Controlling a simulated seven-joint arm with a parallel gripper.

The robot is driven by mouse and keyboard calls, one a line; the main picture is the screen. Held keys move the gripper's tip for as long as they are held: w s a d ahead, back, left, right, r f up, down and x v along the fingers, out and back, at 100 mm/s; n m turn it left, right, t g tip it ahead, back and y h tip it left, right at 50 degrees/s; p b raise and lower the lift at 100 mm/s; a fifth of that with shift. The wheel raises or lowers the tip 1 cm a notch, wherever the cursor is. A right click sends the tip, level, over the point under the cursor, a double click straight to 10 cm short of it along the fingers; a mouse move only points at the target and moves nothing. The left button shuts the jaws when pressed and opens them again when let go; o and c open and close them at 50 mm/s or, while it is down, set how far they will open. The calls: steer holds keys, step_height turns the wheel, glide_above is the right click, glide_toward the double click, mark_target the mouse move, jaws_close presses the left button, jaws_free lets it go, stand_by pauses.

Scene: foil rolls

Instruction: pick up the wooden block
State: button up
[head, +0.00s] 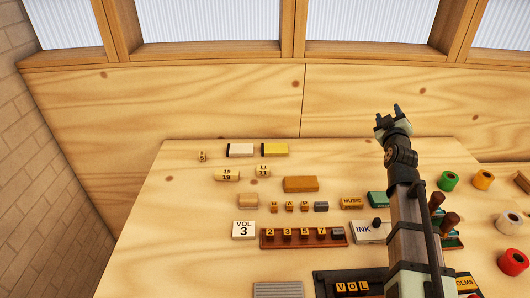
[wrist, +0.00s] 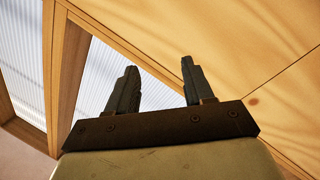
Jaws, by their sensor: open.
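A plain orange-brown wooden block (head: 301,184) lies flat near the middle of the wooden table in the head view. A smaller, paler tan block (head: 247,200) lies to its left and a little nearer; I cannot tell its material. My gripper (head: 388,112) is raised at the end of my arm, to the right of both blocks, with its fingers pointing up and away from the table. The wrist view shows the two fingers (wrist: 159,67) apart with nothing between them. No block shows in the wrist view.
Coloured rolls (head: 448,181) stand at the right. A wood-panelled wall (head: 200,100) rises behind.

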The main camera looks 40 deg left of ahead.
steer(key=s+a+r+n+g+y, duration=0.1)
steer(key=s+a+n+g+y, duration=0.4)
steer(key=s+a+n, duration=1.35)
steer(key=n+g+h, duration=0.2)
steer(key=n+h, duration=0.3)
steer(key=n, duration=0.8)
glide_toward(202, 154)
steer(key=shift+m, duration=0.25)
steer(key=x, duration=0.4)
steer(key=shift+w+a+f, duration=0.1)
steer(key=shift+a+f, duration=0.2)
steer(key=shift+f, duration=0.1)
steer(key=shift+r+x, duration=0.15)
steer(key=shift+x, duration=1.35)
steer(key=shift+r+x, duration=0.1)
steer(key=shift+x, duration=1.4)
steer(key=shift+w, duration=0.15)
jaws_close()
